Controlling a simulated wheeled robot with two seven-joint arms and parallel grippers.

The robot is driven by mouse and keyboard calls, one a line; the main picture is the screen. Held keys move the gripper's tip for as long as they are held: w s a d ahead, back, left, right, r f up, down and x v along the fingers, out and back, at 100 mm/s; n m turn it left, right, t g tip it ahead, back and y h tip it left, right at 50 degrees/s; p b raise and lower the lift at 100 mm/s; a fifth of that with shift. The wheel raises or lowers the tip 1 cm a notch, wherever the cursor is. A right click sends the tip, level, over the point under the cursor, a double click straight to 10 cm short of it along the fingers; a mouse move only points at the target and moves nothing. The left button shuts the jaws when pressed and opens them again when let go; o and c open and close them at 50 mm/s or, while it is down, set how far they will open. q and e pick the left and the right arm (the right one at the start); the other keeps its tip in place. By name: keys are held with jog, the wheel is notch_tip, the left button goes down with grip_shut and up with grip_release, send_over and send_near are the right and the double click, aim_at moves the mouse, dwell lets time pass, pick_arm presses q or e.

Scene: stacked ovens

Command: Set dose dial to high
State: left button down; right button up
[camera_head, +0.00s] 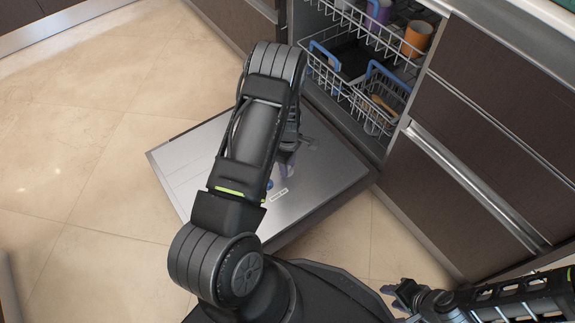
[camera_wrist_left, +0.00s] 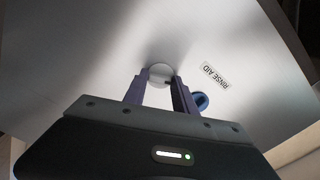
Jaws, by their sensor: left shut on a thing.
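The dishwasher door (camera_head: 325,185) lies open and flat, its metal inner face up. In the left wrist view a round grey dial (camera_wrist_left: 159,71) on that face sits between the two purple fingers of my left gripper (camera_wrist_left: 160,82). The gripper is shut on the dial, one finger at each side. A dark mark shows at the dial's right edge, partly covered by a finger; its setting cannot be read. In the head view my own arm mostly hides this gripper and the dial. My right gripper (camera_head: 396,291) is at the lower right, away from the door; its opening is unclear.
A "RINSE AID" label (camera_wrist_left: 215,75) and a blue cap (camera_wrist_left: 202,101) are close to the right of the dial. Dishwasher racks (camera_head: 355,80) hold an orange cup (camera_head: 417,38) and other dishes. Drawers (camera_head: 480,120) flank the right; tile floor (camera_head: 80,150) is clear at left.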

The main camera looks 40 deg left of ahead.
pick_arm(q)
jog(key=shift+n, duration=0.6)
jog(key=c, duration=1)
grip_release()
notch_tip(320, 180, up, 7)
jog(key=p, duration=0.2)
jog(key=shift+w+f+p, duration=0.1)
jog(key=shift+f+p, duration=0.05)
jog(key=shift+p, duration=0.2)
jog(key=shift+r, duration=0.55)
